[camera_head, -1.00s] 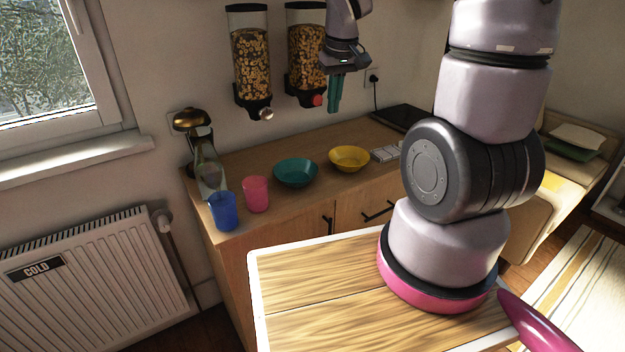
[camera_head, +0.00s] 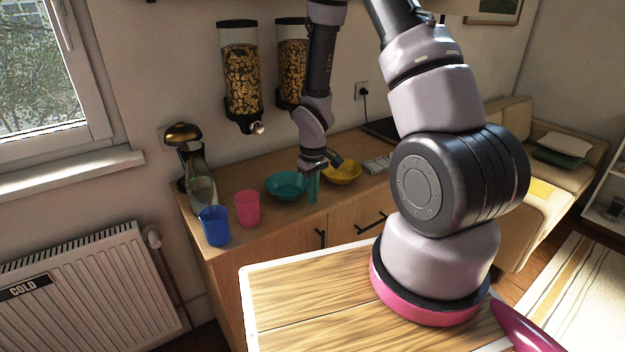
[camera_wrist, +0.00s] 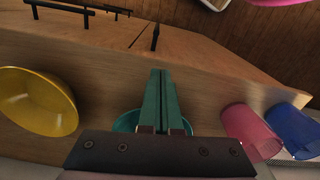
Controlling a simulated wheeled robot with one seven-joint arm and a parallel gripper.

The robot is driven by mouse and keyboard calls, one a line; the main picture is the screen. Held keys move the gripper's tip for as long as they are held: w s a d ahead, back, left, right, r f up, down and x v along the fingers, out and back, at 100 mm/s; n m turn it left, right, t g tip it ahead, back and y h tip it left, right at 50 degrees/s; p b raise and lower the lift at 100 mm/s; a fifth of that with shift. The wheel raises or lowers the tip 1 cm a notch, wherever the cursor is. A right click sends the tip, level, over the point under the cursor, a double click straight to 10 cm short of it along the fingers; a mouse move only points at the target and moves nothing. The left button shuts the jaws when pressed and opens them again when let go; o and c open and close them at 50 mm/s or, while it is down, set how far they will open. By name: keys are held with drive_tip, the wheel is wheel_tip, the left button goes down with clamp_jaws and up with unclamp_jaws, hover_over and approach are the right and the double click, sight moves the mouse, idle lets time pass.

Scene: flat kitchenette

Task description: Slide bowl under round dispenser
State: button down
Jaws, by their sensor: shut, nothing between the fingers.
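A teal bowl (camera_head: 284,187) and a yellow bowl (camera_head: 343,171) stand upright on the wooden counter. My gripper (camera_head: 313,199) points down at the right side of the teal bowl, with its teal fingers shut and empty; I cannot tell whether they touch the bowl. In the wrist view the fingers (camera_wrist: 162,72) cover much of the teal bowl (camera_wrist: 125,122), and the yellow bowl (camera_wrist: 35,102) is to the left. Two cereal dispensers hang on the wall: the left one (camera_head: 240,75) has a pale knob, and the right one (camera_head: 291,65) is partly hidden by my arm, its knob unseen.
A pink cup (camera_head: 247,208) and a blue cup (camera_head: 214,226) stand left of the teal bowl, with a glass bottle (camera_head: 201,190) behind them. The counter (camera_head: 275,228) is clear along its front edge. A white item (camera_head: 377,165) lies right of the yellow bowl.

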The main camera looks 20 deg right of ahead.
sight(275, 176)
drive_tip(key=shift+f, duration=0.9)
drive_tip(key=w, duration=0.1)
drive_tip(key=w+a, duration=0.1)
drive_tip(key=shift+w+a+r, duration=0.1)
drive_tip(key=shift+w+r, duration=0.1)
drive_tip(key=shift+w, duration=0.1)
drive_tip(key=shift+w+a, duration=0.25)
drive_tip(key=shift+w, duration=0.25)
drive_tip(key=w+a, duration=0.2)
drive_tip(key=w, duration=0.2)
drive_tip(key=w+a, duration=0.2)
drive_tip(key=w, duration=0.2)
drive_tip(key=w+a, duration=0.2)
drive_tip(key=w, duration=0.3)
drive_tip(key=shift+a, duration=0.1)
drive_tip(key=shift+s, duration=0.1)
